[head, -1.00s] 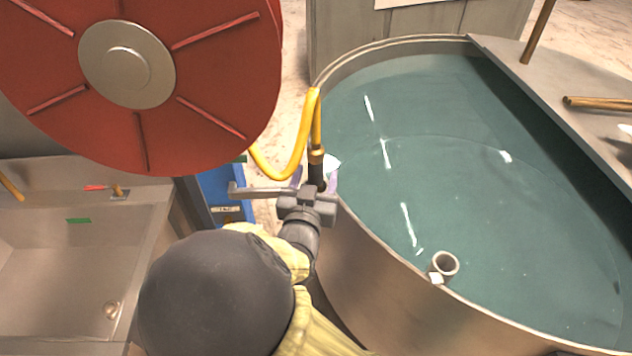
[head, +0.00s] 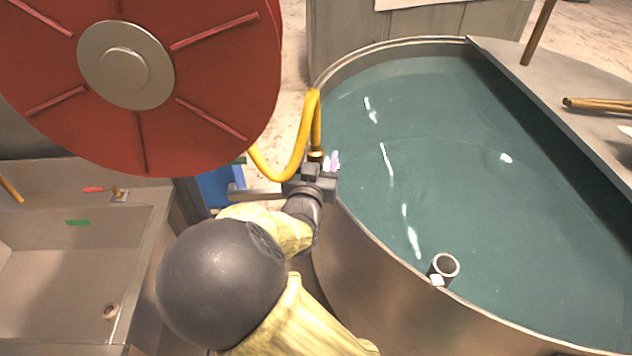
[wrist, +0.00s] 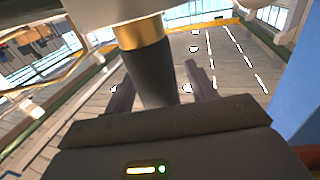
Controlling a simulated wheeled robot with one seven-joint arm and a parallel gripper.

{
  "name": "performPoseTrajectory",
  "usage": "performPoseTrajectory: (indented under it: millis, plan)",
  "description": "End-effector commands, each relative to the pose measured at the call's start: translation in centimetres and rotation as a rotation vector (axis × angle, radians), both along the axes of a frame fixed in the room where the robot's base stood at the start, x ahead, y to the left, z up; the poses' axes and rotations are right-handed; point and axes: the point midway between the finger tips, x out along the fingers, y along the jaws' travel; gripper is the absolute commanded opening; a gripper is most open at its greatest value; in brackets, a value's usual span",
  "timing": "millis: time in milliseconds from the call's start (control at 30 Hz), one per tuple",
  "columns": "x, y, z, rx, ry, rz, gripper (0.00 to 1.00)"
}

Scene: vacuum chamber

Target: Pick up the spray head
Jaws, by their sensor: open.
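The spray head hangs at the end of a yellow hose (head: 295,160), beside the near left rim of the tank. Its brass collar (head: 315,156) shows just above my gripper (head: 317,172) in the head view; my gripper hides most of the rest. In the wrist view, the spray head (wrist: 152,75) is a dark cylinder below a gold collar. It stands between the two fingers of my gripper (wrist: 160,82). The fingers are open, with a gap visible on the right side; contact on the left is hard to tell.
A large round metal tank (head: 375,275) of greenish water fills the right, with a short pipe (head: 443,267) at its rim. A big red hose reel (head: 215,95) hangs at upper left, close above my arm. A metal sink (head: 55,265) stands at lower left.

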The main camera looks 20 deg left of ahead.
Motion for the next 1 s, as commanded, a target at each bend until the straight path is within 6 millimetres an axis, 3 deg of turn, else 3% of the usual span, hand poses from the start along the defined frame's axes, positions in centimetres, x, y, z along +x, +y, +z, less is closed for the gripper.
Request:
performPoseTrajectory:
  millis: [433, 700, 1000]
  plan:
    - [-0.04, -0.03, 0.01, 0.000, 0.000, 0.000, 0.56]
    - [-0.04, -0.03, 0.01, 0.000, 0.000, -0.001, 0.03]
    - [-0.03, -0.03, 0.08, 0.001, -0.001, 0.000, 0.00]
